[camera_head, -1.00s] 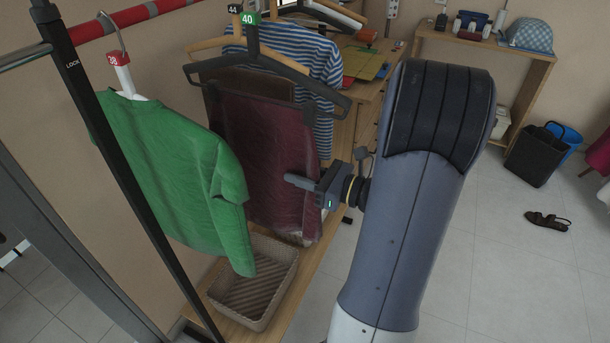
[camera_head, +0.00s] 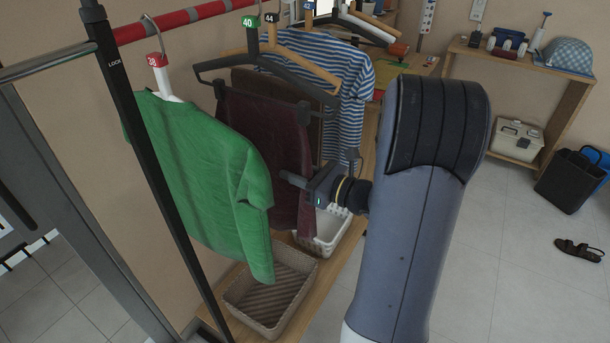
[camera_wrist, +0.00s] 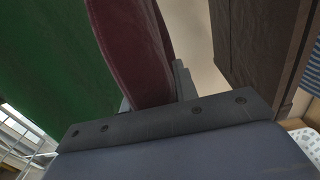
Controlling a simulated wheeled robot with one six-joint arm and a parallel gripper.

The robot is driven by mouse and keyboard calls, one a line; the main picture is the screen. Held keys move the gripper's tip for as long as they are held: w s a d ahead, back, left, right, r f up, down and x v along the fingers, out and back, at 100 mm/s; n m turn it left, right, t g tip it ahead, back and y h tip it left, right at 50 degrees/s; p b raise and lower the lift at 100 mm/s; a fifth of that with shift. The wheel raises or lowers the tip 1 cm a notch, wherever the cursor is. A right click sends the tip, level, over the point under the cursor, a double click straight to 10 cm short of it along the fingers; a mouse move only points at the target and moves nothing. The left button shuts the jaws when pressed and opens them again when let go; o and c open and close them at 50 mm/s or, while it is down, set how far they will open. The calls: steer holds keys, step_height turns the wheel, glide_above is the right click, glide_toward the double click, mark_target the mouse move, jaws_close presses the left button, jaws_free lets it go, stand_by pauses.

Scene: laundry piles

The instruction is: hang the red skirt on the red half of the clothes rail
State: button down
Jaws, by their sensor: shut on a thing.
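The dark red skirt (camera_head: 255,132) hangs by clips from a black hanger (camera_head: 262,60) with a green "40" tag, just beyond a green garment (camera_head: 200,160). The hanger's hook runs up to the picture's top edge, so I cannot tell what it rests on. My gripper (camera_head: 318,172) is shut on the skirt's right side, below the hanger. In the wrist view the skirt (camera_wrist: 138,45) runs down between the fingers. The red half of the clothes rail (camera_head: 180,20) shows at the upper left; its far part is out of view.
The green garment hangs from the red rail on a hanger with a red tag, close to the skirt. A brown garment (camera_head: 318,120) and a striped shirt (camera_head: 350,85) hang behind. A wicker basket (camera_head: 268,292) and a white basket (camera_head: 328,228) stand below. The floor at right is mostly clear.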

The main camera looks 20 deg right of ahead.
mark_target(272, 170)
steer(key=shift+x, duration=3.4)
steer(key=shift+w+f, duration=0.1)
steer(key=shift+f, duration=0.2)
steer(key=shift+f+b, duration=0.85)
steer(key=shift+b, duration=0.15)
steer(key=c, duration=1)
jaws_free()
steer(key=v, duration=1)
steer(key=shift+s+d, duration=0.2)
steer(key=shift+s, duration=0.15)
